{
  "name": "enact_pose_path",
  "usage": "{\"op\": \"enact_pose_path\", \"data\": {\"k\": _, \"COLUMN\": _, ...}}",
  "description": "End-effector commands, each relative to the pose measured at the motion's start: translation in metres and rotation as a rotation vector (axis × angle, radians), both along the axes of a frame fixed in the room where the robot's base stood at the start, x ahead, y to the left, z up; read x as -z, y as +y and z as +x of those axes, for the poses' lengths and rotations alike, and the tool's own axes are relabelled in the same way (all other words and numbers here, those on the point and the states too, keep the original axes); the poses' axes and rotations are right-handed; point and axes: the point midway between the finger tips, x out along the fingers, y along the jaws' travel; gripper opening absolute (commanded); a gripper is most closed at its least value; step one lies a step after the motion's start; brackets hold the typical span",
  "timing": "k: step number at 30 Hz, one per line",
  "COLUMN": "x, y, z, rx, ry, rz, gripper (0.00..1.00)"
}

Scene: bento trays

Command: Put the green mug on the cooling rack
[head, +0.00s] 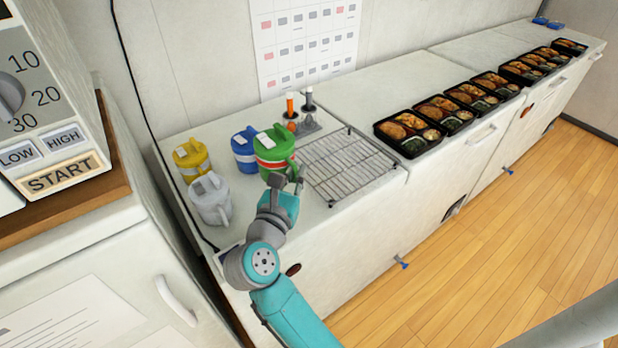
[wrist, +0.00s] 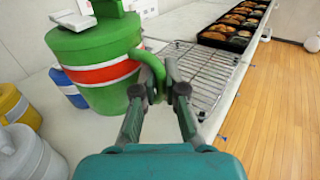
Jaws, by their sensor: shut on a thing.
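The green mug (head: 275,150) has a red and white band and a lid with a white label. It stands upright, just left of the cooling rack, in the head view; I cannot tell whether its base touches the counter. My gripper (head: 284,182) is in front of the mug. In the wrist view my gripper (wrist: 162,92) is shut on the handle of the green mug (wrist: 100,65). The wire cooling rack (head: 345,165) is empty and also shows in the wrist view (wrist: 195,75), right of the mug.
A blue mug (head: 244,150), a yellow mug (head: 191,158) and a white mug (head: 210,200) stand left of the green mug. A small stand (head: 308,124) with an orange and a dark item is behind the rack. Several bento trays (head: 408,134) line the counter to the right.

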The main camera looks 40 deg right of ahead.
Motion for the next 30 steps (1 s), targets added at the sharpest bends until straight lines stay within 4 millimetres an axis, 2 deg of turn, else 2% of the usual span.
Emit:
{"op": "enact_pose_path", "data": {"k": 9, "x": -0.018, "y": -0.085, "z": 0.009, "rx": 0.040, "ry": 0.002, "rz": 0.002, "gripper": 0.00}}
{"op": "enact_pose_path", "data": {"k": 15, "x": -0.027, "y": -0.128, "z": 0.008, "rx": 0.056, "ry": -0.001, "rz": -0.002, "gripper": 0.00}}
{"op": "enact_pose_path", "data": {"k": 22, "x": -0.027, "y": -0.147, "z": 0.007, "rx": 0.061, "ry": -0.002, "rz": -0.006, "gripper": 0.00}}
{"op": "enact_pose_path", "data": {"k": 30, "x": 0.015, "y": -0.148, "z": 0.007, "rx": 0.060, "ry": 0.001, "rz": -0.006, "gripper": 0.00}}
